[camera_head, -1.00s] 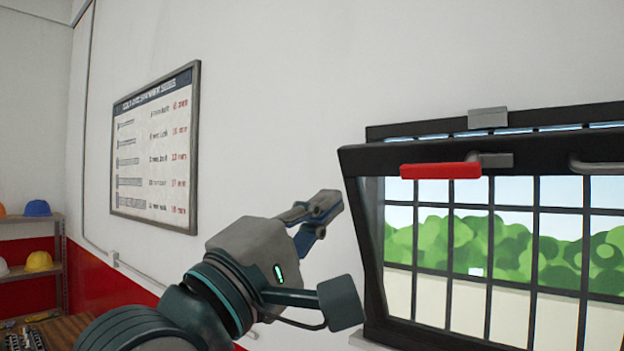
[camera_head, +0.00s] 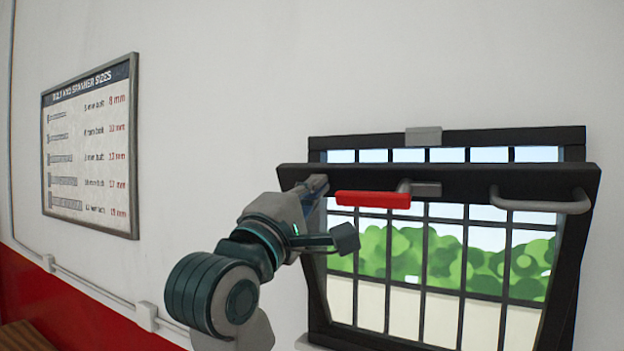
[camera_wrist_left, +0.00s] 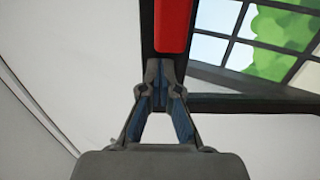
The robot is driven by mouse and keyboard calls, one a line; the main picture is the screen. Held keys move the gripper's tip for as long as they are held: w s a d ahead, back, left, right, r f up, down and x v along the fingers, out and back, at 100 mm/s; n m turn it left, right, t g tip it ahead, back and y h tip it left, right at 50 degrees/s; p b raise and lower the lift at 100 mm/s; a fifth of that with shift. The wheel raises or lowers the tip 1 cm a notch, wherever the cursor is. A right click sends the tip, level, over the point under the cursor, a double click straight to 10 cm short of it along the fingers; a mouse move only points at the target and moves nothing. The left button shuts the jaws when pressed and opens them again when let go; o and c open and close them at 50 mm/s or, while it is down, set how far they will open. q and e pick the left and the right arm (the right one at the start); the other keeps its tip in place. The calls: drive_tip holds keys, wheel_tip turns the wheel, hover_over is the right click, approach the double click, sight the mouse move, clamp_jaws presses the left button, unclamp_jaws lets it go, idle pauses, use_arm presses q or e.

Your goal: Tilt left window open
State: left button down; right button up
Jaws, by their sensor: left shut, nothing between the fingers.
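The window has a black sash (camera_head: 450,184) whose top edge leans out from the wall frame (camera_head: 500,137), so it stands tilted open. A red handle (camera_head: 372,199) on a grey lever sits on the sash's top rail, pointing left. A grey bar handle (camera_head: 541,205) is further right on the rail. My left gripper (camera_head: 318,184) is shut and empty at the rail's left end, left of the red handle. In the left wrist view, the closed fingertips (camera_wrist_left: 164,72) are in front of the black rail, near the red handle (camera_wrist_left: 174,25). I cannot tell whether they touch.
Dark grid bars stand behind the sash, with greenery outside. A spanner size chart (camera_head: 90,150) hangs on the wall at left. A conduit with a small box (camera_head: 146,315) runs along the lower wall. The wall between chart and window is bare.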

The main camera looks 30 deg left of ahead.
use_arm(q)
drive_tip(key=shift+p+x, duration=0.3)
drive_tip(key=shift+x, duration=0.55)
use_arm(e)
drive_tip(key=shift+s+d+r, duration=0.1)
drive_tip(key=shift+d+r, duration=0.2)
drive_tip(key=shift+d, duration=0.3)
use_arm(q)
drive_tip(key=shift+a, duration=0.15)
use_arm(e)
drive_tip(key=shift+a, duration=0.25)
